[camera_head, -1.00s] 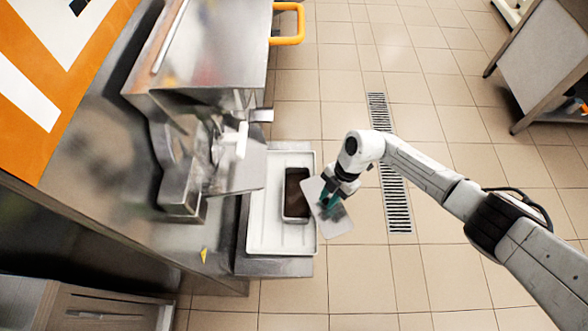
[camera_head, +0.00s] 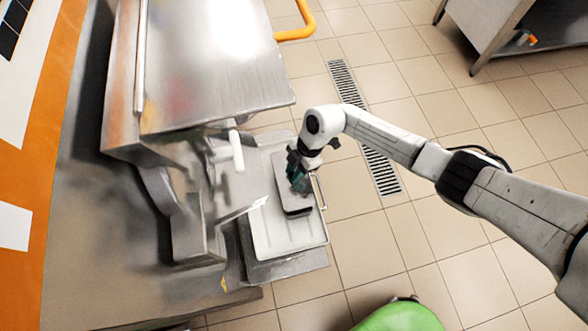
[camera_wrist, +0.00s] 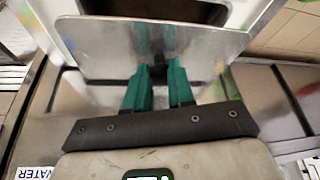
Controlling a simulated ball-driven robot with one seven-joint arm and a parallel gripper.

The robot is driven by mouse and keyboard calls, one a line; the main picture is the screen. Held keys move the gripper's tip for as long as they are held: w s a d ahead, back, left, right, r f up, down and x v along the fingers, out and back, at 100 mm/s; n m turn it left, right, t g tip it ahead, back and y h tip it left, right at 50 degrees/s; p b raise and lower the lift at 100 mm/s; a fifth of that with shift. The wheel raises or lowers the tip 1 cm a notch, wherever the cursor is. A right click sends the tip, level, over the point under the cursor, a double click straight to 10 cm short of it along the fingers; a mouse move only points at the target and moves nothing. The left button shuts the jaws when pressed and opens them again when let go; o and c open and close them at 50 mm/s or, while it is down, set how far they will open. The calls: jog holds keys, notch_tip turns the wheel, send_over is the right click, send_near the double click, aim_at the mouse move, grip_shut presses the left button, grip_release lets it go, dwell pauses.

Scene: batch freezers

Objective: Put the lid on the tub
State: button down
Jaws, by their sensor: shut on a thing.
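My gripper (camera_head: 297,180) has teal fingers and is shut on the lid (camera_wrist: 110,45), a thin, flat grey plate with rounded corners. In the head view the lid (camera_head: 290,197) lies over the tub, hiding its dark contents. A dark strip shows at the tub's near end. The tub stands on a white tray (camera_head: 272,240) below the machine's spout. I cannot tell whether the lid touches the rim or hovers just above it. In the wrist view the teal fingers (camera_wrist: 160,75) meet the lid's near side, and the lid hides most of what is beyond.
The steel batch freezer (camera_head: 205,70), with a white lever (camera_head: 236,150), stands close left of my gripper. An orange handle (camera_head: 297,24) sticks out above. Open tiled floor with a drain grate (camera_head: 362,125) lies right. A green rounded object (camera_head: 400,316) is at the bottom.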

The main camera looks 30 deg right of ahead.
jog(key=shift+f+b, duration=1.55)
jog(key=shift+b, duration=0.15)
jog(key=shift+f, duration=0.9)
jog(key=shift+d+r+p, duration=0.1)
jog(key=shift+p, duration=0.5)
jog(key=shift+s+f+p, duration=0.1)
jog(key=shift+f+p, duration=0.15)
jog(key=shift+p, duration=1.2)
dwell(1.6)
dwell(0.3)
jog(key=c, duration=0.8)
grip_release()
jog(key=o, duration=0.6)
jog(key=shift+c, duration=0.2)
